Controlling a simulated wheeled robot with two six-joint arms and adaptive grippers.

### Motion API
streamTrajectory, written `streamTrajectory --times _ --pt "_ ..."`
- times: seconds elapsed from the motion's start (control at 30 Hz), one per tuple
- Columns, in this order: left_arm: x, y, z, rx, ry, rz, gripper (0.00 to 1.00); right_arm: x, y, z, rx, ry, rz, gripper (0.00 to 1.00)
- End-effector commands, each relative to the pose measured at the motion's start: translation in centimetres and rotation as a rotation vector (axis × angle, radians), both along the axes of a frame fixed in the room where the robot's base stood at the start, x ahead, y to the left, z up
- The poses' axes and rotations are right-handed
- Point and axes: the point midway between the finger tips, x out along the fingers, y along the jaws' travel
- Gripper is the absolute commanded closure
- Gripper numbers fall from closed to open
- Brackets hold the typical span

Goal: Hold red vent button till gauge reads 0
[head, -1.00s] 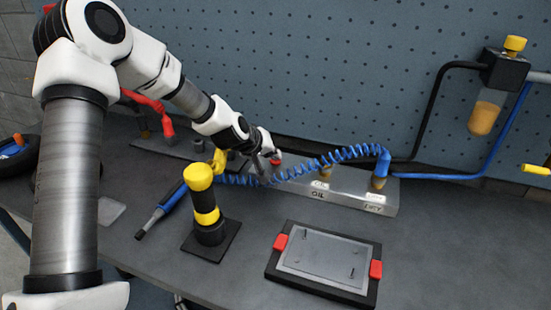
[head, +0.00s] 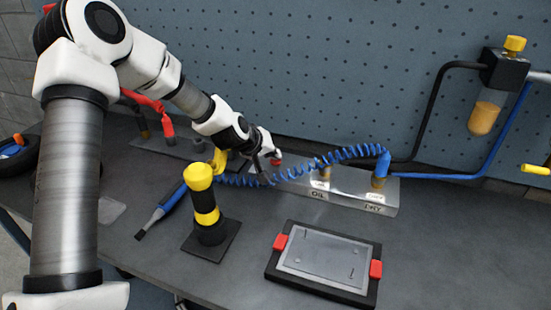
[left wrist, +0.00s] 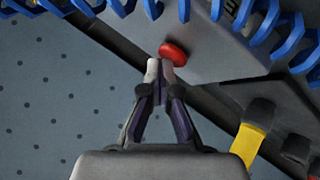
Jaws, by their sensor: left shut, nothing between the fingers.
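The red vent button (left wrist: 172,53) is a small red dome on a grey metal block (left wrist: 215,60). My left gripper (left wrist: 162,66) is shut and empty. Its fingertips are at the button's lower left edge in the left wrist view and overlap it slightly. I cannot tell whether the button is pressed in. In the head view the left gripper (head: 268,163) is over the block's left end. No readable gauge face shows. My right gripper is in neither view.
A coiled blue hose (head: 340,155) runs across the block close to my gripper. A yellow-and-black post (head: 206,210) stands in front on the left. A black tray with red clips (head: 272,262) lies at front centre. The bench is clear at right.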

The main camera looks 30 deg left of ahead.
Motion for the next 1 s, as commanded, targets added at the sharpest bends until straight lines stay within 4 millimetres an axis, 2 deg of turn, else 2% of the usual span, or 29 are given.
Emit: streamTrajectory --times 0.4,0.73,1.0 --pt "0.0 0.0 0.0 0.0 0.001 -0.001 1.0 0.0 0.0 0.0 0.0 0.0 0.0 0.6" --pt "0.0 0.0 1.9 0.0 0.001 -0.001 1.0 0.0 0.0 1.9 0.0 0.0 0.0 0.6" --pt "0.0 0.0 1.9 0.0 0.0 0.0 1.0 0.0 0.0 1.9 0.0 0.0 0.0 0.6"
